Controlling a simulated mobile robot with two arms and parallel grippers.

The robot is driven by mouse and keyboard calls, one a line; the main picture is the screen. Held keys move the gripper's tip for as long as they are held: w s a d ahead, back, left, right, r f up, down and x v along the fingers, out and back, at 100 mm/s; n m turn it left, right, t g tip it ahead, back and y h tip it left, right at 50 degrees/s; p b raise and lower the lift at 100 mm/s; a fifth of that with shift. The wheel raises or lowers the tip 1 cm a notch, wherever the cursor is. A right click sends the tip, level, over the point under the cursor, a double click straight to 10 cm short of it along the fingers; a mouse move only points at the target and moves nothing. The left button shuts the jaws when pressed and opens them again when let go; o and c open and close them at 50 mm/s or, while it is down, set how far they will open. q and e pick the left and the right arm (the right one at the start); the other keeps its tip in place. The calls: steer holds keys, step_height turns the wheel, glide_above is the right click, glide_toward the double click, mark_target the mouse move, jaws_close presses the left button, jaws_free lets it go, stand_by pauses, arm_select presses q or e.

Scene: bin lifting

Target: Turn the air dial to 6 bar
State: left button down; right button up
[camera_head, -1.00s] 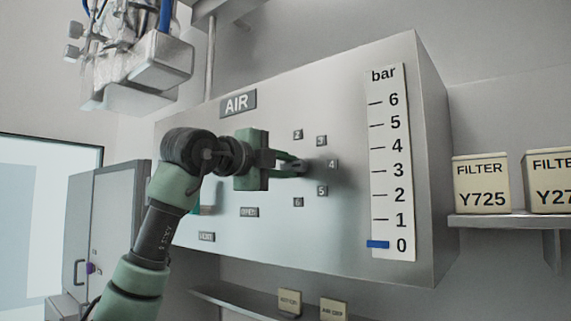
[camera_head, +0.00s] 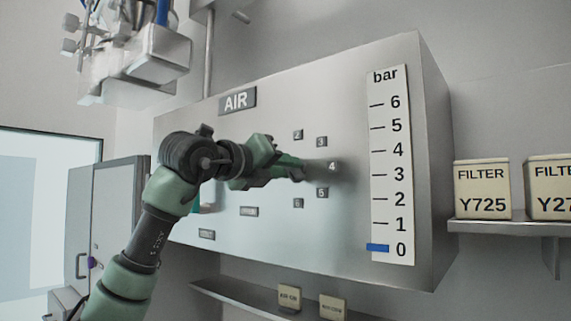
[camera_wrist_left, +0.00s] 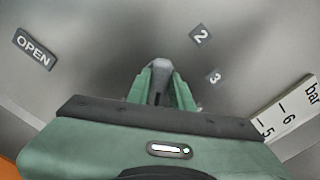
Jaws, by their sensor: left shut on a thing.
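The grey AIR panel (camera_head: 345,90) fills the middle of the head view. Number plates 2, 3, 4 (camera_head: 332,167), 5 and 6 form an arc around the dial's place. My left gripper (camera_head: 297,172) is against the panel there, shut on the air dial. The gripper hides the dial in the head view; in the left wrist view the grey dial (camera_wrist_left: 158,90) shows between the green fingers (camera_wrist_left: 160,98). The dial's pointing direction cannot be made out. On the bar scale (camera_head: 391,125) the blue marker (camera_head: 378,247) sits at 0. My right gripper is out of view.
An OPEN plate (camera_wrist_left: 34,48) is left of the dial in the left wrist view. Filter boxes (camera_head: 482,187) stand on a shelf at the right. A lower shelf (camera_head: 240,300) runs under the panel. A grey cabinet (camera_head: 118,215) stands at the left.

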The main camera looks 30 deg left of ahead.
arm_select(q)
steer(key=m+p, duration=0.1)
steer(key=m, duration=0.4)
steer(key=shift+w+d+f, duration=0.1)
steer(key=shift+f, duration=0.05)
steer(key=shift+m+p, duration=0.4)
steer(key=shift+m, duration=0.6)
steer(key=shift+f, duration=0.1)
steer(key=c, duration=1.2)
jaws_free()
steer(key=shift+c, duration=0.2)
steer(key=s+b, duration=0.3)
steer(key=s, duration=0.5)
steer(key=shift+a, duration=0.35)
